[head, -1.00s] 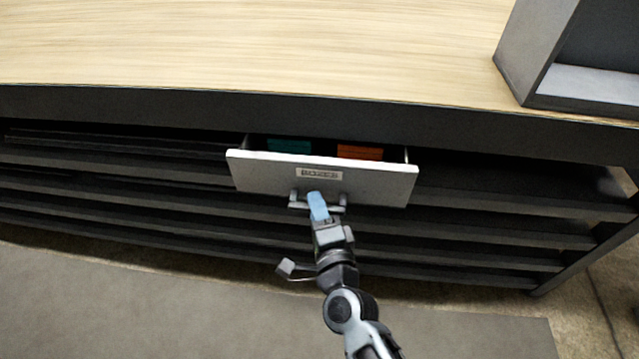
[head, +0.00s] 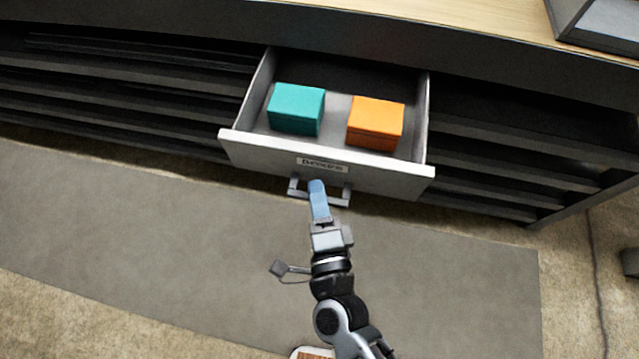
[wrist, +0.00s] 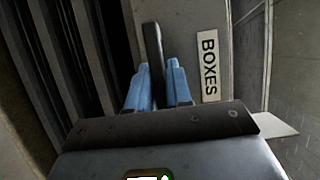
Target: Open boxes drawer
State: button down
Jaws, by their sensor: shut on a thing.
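The boxes drawer (head: 380,178) is pulled well out from under the workbench, and its inside shows. Its front carries a label, which reads BOXES in the wrist view (wrist: 209,66). A grey bar handle (head: 338,198) is on the drawer front; it also shows in the wrist view (wrist: 152,45) between the blue fingers. My gripper (head: 316,187) is shut on the handle, with one finger on each side of the bar. A teal box (head: 296,110) and an orange box (head: 375,123) sit apart inside the drawer.
Dark open shelves (head: 120,90) lie on both sides of the drawer under the wooden benchtop (head: 440,12). A grey open-fronted box (head: 600,25) stands on the bench at right. A flat grey mat (head: 180,230) covers clear floor in front.

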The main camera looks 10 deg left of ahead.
jog(key=c, duration=1.1)
grip_release()
jog(key=v, duration=0.8)
